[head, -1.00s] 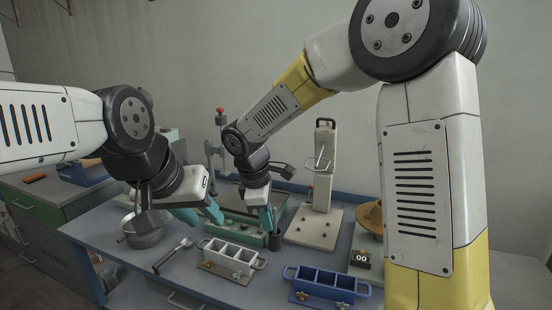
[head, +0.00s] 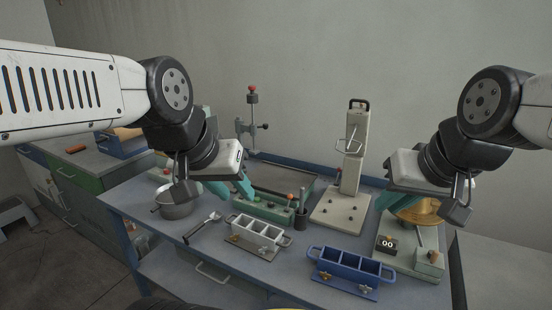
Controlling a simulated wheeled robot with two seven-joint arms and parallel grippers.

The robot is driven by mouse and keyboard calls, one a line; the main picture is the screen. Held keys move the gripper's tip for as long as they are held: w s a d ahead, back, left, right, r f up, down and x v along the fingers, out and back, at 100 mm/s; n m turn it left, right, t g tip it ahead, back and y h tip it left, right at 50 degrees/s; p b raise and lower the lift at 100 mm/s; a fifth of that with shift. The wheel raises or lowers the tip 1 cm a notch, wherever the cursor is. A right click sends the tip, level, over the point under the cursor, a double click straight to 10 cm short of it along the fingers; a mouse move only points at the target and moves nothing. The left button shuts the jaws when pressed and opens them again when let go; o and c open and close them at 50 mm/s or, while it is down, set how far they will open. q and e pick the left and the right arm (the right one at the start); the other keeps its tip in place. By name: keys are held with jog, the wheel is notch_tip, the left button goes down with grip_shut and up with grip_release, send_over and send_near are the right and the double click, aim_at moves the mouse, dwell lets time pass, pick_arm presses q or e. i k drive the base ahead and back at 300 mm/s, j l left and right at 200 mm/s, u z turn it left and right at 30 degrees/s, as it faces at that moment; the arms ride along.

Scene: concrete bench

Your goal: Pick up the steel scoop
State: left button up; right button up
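The steel scoop (head: 203,227) lies flat on the blue-grey bench (head: 150,219), left of a grey three-compartment mould. Its wider end points toward the back right. My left gripper (head: 233,191) hangs above the bench, behind and to the right of the scoop and apart from it. Its teal fingers are spread and nothing shows between them. My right gripper (head: 386,201) is at the right, far from the scoop. One teal finger shows clearly; the rest is hidden by its own body, so its opening cannot be judged.
A metal pot (head: 177,208) stands behind the scoop. The grey mould (head: 254,234) is close on its right, and a blue mould (head: 345,268) lies further right. A press with a tall column (head: 353,165) stands behind. A scale (head: 428,262) is at the right.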

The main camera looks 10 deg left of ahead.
aim_at(216, 216)
jog(key=u, duration=1.25)
